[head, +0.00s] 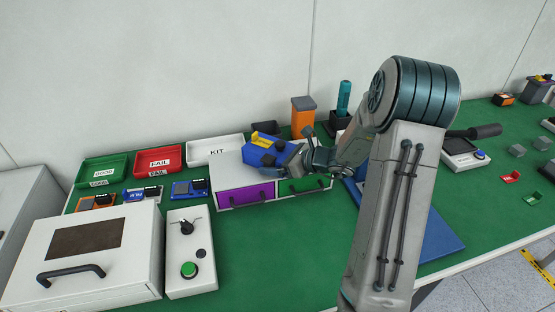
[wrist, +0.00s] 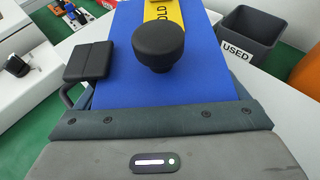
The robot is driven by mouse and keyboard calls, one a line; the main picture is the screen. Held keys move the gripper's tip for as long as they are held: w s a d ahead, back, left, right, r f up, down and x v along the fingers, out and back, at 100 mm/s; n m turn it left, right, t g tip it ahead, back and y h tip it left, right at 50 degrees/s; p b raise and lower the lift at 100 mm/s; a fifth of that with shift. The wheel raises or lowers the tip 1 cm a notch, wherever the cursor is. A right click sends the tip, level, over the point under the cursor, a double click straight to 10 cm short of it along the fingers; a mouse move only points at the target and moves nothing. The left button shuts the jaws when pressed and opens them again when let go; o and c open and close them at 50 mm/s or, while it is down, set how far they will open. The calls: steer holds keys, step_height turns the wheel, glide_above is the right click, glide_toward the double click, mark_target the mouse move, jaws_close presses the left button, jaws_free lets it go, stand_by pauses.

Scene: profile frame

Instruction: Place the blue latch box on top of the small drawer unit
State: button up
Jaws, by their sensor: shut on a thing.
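The blue latch box (head: 256,155) has a yellow top label and dark fittings. It is at the small drawer unit (head: 228,170), over its top in the head view. The unit is pale, with a purple drawer and a green drawer, each with a dark handle. My gripper (head: 286,155) is shut on the box from the right. In the wrist view the blue box (wrist: 205,75) fills the middle, with a black knob and yellow label. I cannot tell whether its underside touches the unit.
Green, red and white KIT trays (head: 216,149) stand behind at the left. A white case (head: 85,260) and a button box (head: 189,250) stand at the front left. Green table is clear in front of the drawers.

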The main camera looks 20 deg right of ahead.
steer(key=o, duration=1.2)
steer(key=shift+f, duration=0.15)
steer(key=shift+c, duration=0.2)
